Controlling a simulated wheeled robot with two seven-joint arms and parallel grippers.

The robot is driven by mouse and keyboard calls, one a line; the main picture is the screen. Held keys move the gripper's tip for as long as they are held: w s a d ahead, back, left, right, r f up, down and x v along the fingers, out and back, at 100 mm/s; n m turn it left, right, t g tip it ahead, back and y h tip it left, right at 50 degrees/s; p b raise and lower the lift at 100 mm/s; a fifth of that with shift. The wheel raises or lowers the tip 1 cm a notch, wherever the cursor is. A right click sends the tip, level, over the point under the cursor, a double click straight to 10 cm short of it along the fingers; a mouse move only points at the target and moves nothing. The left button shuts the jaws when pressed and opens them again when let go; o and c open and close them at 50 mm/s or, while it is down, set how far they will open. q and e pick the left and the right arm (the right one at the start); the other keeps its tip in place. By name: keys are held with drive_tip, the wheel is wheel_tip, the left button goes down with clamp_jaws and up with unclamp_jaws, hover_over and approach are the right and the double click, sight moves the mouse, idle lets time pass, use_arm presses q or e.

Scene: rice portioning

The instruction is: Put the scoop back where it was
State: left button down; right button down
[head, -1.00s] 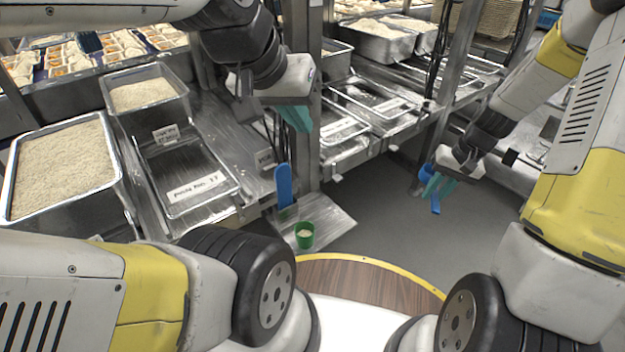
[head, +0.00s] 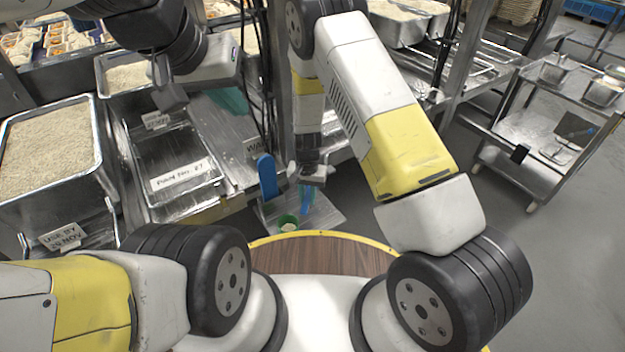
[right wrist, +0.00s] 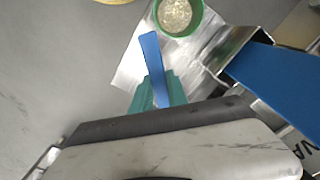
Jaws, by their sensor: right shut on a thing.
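My right gripper (head: 306,186) is low beside the central post, shut on a blue scoop (head: 306,199). In the right wrist view its teal fingers (right wrist: 158,90) grip the narrow blue scoop (right wrist: 152,52), whose visible end points toward a green cup (right wrist: 178,33) of rice. The green cup (head: 288,224) also shows in the head view, standing on a low metal shelf. A wide blue piece (head: 267,176) stands upright in a metal holder (right wrist: 236,48) to the left of my right gripper.
A large rice pan (head: 50,150) and an empty labelled pan (head: 178,165) stand on the left counter. A metal post stands behind my right arm. A steel cart (head: 550,130) is at the right, with open floor before it.

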sight(308, 219)
wheel_tip(308, 219, down, 8)
drive_tip(key=shift+f, duration=0.1)
idle(0.4)
drive_tip(key=c, duration=1.3)
unclamp_jaws()
